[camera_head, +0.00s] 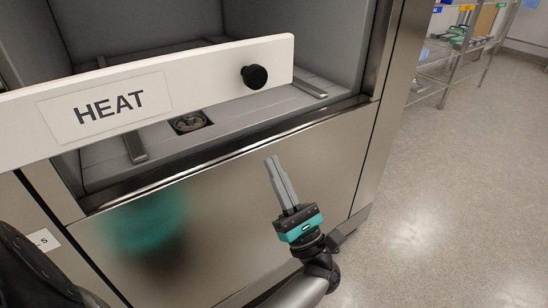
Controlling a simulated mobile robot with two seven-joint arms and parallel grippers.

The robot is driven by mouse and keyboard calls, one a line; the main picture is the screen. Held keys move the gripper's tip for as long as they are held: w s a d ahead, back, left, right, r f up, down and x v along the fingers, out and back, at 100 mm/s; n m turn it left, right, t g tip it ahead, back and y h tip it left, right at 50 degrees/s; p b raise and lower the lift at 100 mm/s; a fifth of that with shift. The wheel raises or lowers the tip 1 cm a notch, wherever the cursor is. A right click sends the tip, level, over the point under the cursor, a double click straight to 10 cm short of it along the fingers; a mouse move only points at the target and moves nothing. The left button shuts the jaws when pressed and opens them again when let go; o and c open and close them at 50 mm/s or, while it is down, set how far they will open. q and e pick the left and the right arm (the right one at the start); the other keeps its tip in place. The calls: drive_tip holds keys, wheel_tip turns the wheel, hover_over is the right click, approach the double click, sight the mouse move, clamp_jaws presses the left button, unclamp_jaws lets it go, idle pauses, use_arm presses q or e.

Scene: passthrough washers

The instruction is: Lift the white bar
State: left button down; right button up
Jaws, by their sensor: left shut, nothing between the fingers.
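The white bar (213,77) spans the upper left of the view in front of the washer's open chamber. It carries a "HEAT" label and a round black knob (254,77) near its right end. My left gripper (273,161) is below the bar's right end, in front of the steel lower panel. Its grey fingers are together and empty, pointing up and slightly left. It is apart from the bar and the knob. My right gripper is not in the view.
The steel washer front (230,209) fills the left and middle, with an open grey chamber behind the bar. A ledge with a drain (190,122) lies inside. A wire shelf rack (462,50) stands at the back right. The floor (440,190) on the right is clear.

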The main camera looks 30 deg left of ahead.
use_arm(q)
drive_tip(key=w+a+r, duration=0.2)
drive_tip(key=a+r, duration=0.3)
drive_tip(key=r, duration=0.4)
drive_tip(key=shift+r+p, duration=0.25)
drive_tip(key=shift+p, duration=0.15)
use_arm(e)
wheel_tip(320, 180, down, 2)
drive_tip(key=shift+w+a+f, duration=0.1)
use_arm(q)
drive_tip(key=shift+r, duration=0.1)
